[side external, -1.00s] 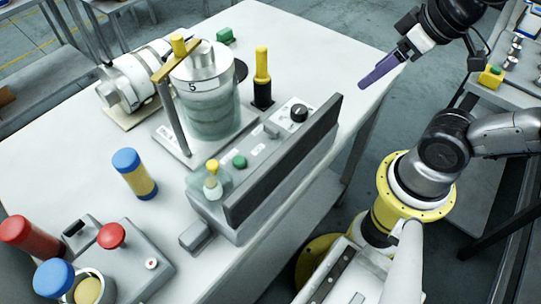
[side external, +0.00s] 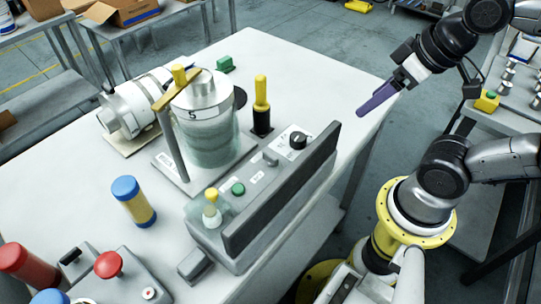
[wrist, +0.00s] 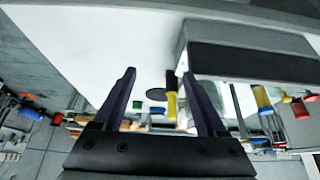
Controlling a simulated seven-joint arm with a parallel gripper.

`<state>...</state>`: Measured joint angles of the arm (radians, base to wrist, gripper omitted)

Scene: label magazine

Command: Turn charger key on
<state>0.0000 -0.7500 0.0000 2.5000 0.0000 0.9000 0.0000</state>
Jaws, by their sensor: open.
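The charger looks to be the grey box (side external: 225,250) on the white table, with a tall dark grey panel along its near right side. A black round knob (side external: 298,140) on a white label sits at its far end; it may be the key, but its setting is too small to read. A green button (side external: 238,189) and a yellow-topped part (side external: 212,196) are nearer the box's other end. In the wrist view my gripper (wrist: 159,73) is open and empty.
A clear cylinder with a metal top (side external: 205,130) and a yellow-and-black post (side external: 261,105) stand behind the box. A blue-and-yellow cylinder (side external: 134,202) and red-capped controls (side external: 108,265) are at the left. The white table's far right part (side external: 300,70) is clear.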

